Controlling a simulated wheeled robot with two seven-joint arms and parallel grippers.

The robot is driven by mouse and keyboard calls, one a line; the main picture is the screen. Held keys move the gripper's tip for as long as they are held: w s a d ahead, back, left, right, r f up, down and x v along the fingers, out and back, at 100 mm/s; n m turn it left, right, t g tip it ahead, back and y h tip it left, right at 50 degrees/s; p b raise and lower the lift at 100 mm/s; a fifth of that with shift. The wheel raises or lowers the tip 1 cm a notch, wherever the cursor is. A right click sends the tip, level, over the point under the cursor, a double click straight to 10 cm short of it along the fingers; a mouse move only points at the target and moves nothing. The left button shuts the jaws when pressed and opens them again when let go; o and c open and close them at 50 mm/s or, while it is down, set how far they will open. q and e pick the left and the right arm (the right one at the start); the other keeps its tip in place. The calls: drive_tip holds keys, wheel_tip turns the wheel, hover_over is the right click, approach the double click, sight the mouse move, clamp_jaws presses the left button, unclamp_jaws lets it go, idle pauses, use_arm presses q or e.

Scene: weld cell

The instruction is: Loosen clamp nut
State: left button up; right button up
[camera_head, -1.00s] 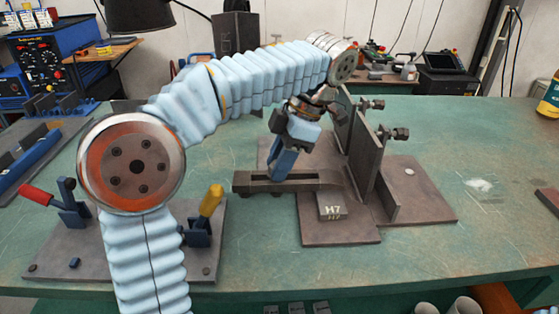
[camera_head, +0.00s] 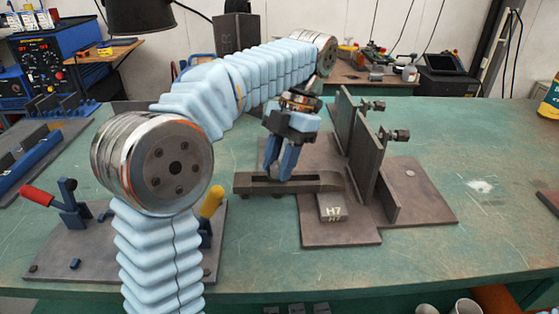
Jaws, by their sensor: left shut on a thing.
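A dark slotted clamp bar (camera_head: 318,183) lies across the near left part of the brown fixture plate (camera_head: 350,233). My left gripper (camera_head: 279,174) reaches down onto the bar, with its two blue fingers side by side at the slot. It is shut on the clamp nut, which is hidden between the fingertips. A small block marked H7 (camera_head: 332,207) sits on the plate just in front of the bar. My right gripper is out of view.
Upright dark plates (camera_head: 366,150) with bolts (camera_head: 394,135) stand right of the gripper. A base plate (camera_head: 150,262) with a red-handled toggle clamp (camera_head: 45,197) and a yellow-handled one (camera_head: 212,203) lies at left, partly behind my arm. The green bench (camera_head: 460,255) is clear at front right.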

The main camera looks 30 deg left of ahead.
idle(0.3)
use_arm(q)
drive_tip(key=o, duration=1.1)
drive_tip(key=shift+c, duration=0.2)
